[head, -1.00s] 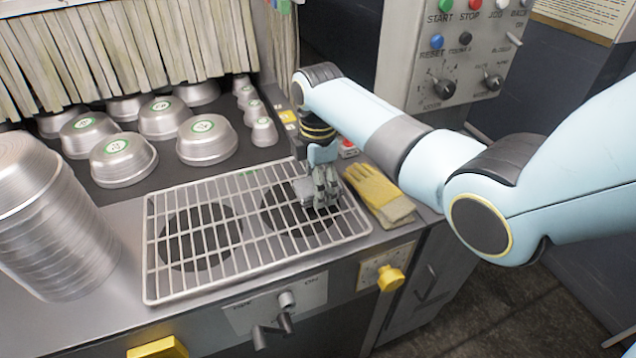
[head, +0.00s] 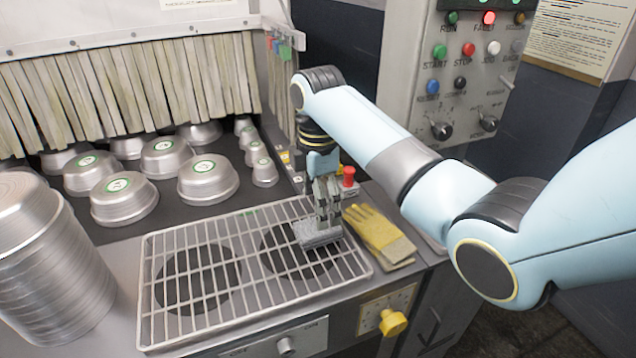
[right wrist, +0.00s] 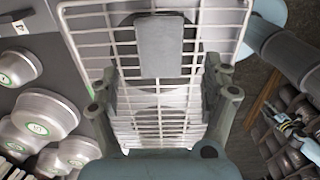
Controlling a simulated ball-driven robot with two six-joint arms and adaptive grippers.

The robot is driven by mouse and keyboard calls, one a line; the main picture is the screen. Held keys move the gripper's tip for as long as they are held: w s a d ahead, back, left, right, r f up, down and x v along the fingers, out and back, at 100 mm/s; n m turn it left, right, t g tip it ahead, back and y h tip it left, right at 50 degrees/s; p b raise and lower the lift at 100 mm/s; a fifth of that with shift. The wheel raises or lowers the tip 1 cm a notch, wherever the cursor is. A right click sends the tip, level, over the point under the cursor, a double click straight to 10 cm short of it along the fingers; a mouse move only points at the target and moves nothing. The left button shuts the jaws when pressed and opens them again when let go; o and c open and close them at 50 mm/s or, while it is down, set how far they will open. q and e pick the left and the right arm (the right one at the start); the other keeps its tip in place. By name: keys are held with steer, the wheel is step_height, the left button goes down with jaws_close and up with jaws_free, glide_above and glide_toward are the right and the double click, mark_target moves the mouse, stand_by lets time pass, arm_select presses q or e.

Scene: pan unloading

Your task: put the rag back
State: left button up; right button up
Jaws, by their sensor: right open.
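A grey, flat, folded rag (head: 318,238) lies on the right part of the white wire rack (head: 146,300), over the right dark burner disc. It also shows as a grey rectangle (right wrist: 160,46) in the right wrist view, near the rack's end. My right gripper (head: 327,222) points down right at the rag in the head view, its fingers hiding part of it. In the right wrist view its fingers (right wrist: 160,90) are spread on both sides, with rack bars between them and the rag ahead of them. My left gripper is not in view.
Yellow gloves (head: 380,238) lie right of the rack, near a red button (head: 348,176). A tall stack of metal pans (head: 50,270) stands at the left. Several upturned pans (head: 208,183) sit behind. A control panel (head: 450,75) rises at the back right.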

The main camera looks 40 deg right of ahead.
step_height(320, 180, up, 5)
steer(key=shift+r, duration=0.15)
stand_by(0.5)
